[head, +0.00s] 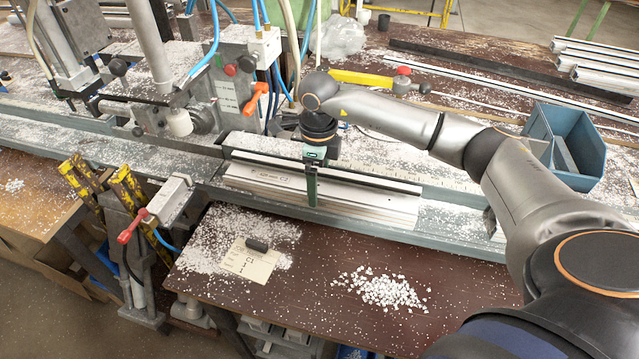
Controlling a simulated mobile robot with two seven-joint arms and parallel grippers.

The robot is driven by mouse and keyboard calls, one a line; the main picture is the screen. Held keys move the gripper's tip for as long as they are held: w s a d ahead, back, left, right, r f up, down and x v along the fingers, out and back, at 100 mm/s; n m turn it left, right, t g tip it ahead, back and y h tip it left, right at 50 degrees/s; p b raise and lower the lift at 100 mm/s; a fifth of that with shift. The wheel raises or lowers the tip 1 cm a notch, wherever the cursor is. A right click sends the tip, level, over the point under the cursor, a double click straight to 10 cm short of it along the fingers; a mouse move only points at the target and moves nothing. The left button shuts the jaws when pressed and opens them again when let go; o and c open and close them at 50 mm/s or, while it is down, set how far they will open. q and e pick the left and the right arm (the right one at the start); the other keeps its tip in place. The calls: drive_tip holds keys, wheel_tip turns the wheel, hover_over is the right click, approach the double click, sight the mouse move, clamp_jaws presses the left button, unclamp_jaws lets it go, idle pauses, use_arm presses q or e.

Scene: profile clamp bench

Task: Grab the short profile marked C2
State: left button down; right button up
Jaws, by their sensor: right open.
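My right gripper (312,190) reaches down from the right arm over a light-coloured profile (375,197) lying on the clamp bench. The gripper is open; its green finger shows in front of the profile and hides part of it. I cannot tell whether the fingers touch it. A dark strip runs along the profile's back edge. My left gripper is not in view.
A card marked C1 (249,262) with a small dark piece on it lies on the brown table in front. White chips (380,289) lie beside it. A blue bin (568,118) stands at the right. Clamp machinery (190,95) with hoses stands left of the gripper. More profiles (600,62) lie at the back right.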

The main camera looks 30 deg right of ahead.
drive_tip(key=shift+f, duration=0.8)
drive_tip(key=shift+c, duration=0.2)
clamp_jaws()
drive_tip(key=shift+w+r, duration=0.1)
drive_tip(key=shift+r, duration=0.05)
